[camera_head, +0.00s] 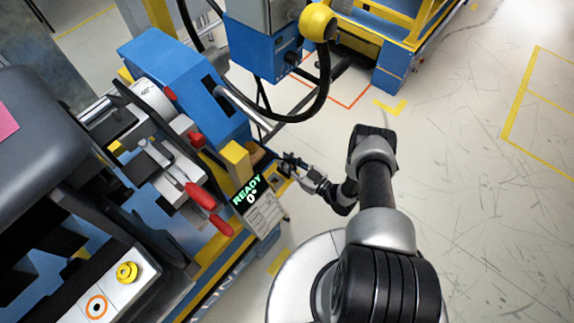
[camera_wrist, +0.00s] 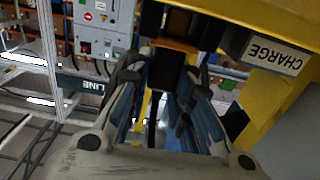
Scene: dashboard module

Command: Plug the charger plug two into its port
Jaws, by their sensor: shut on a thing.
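My gripper (camera_head: 290,163) is at the front edge of the dashboard station in the head view, low beside a yellow block. In the wrist view my gripper (camera_wrist: 160,78) has its two fingers on either side of a dark block-shaped thing (camera_wrist: 165,66), which looks like the charger plug. The fingers are shut on it. An orange-brown piece (camera_wrist: 178,45) lies just beyond it, under a yellow beam.
A sign reading READY 0° (camera_head: 246,191) stands close to the left of my gripper. Red-handled clamps (camera_head: 207,207) are farther left. A blue cabinet (camera_head: 262,50) with a thick black cable (camera_head: 322,90) stands behind. The floor (camera_head: 455,150) to the right is clear.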

